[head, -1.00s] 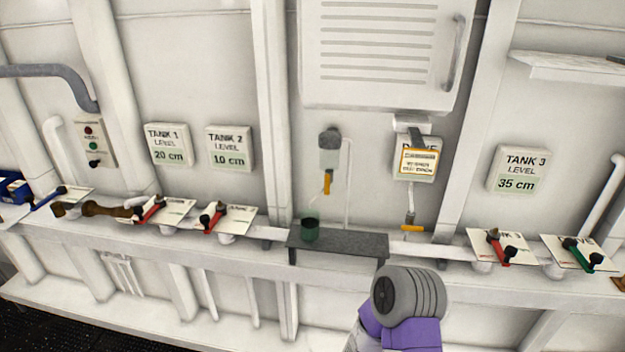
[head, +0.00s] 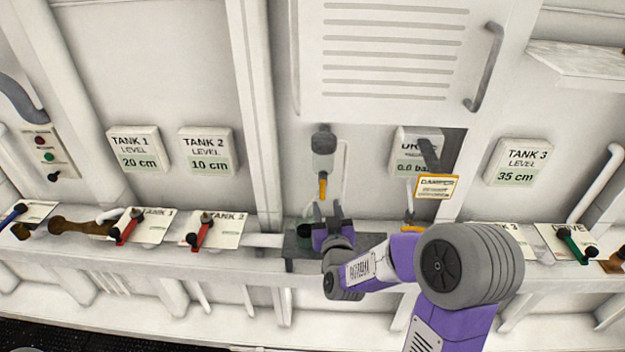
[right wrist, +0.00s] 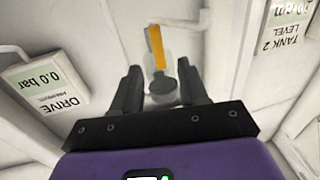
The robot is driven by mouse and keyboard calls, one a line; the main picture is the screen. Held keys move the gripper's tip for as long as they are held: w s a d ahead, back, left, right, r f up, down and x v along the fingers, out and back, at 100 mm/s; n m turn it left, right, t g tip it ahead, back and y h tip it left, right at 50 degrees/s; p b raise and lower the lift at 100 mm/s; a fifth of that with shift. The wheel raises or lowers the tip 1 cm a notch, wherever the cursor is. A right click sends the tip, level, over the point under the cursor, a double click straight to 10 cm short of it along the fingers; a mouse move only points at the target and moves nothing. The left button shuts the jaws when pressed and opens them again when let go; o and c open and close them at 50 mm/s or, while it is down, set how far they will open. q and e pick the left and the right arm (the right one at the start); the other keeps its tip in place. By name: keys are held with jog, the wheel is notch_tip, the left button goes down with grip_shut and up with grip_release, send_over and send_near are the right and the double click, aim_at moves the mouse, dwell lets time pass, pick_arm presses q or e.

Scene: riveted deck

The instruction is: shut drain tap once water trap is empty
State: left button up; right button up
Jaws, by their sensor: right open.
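The water trap (head: 323,160) hangs on the wall, with a grey cap and a pale clear bowl. I cannot make out any water in it. Its drain tap has a yellow lever (head: 323,186) pointing down below the bowl. In the right wrist view, which is upside down, the lever (right wrist: 156,46) shows beyond the fingers. My right gripper (head: 328,210) is open and empty, below the lever and apart from it in the head view. A dark green cup (head: 304,232) stands on the dark stand (head: 300,265), partly hidden by the gripper. My left gripper is out of view.
The drive gauge (head: 410,168) reads 0.0 bar, with a danger tag (head: 437,187) hanging before it. A yellow-handled valve (head: 411,228) is below it, partly behind my arm. Red levers (head: 128,227) (head: 201,231) stand left; a green lever (head: 573,242) stands right.

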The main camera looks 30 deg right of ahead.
aim_at(323, 191)
jog(key=shift+p+x, duration=0.85)
jog(key=shift+x, duration=2.4)
jog(key=shift+d, duration=0.15)
jog(key=shift+c, duration=0.2)
grip_shut()
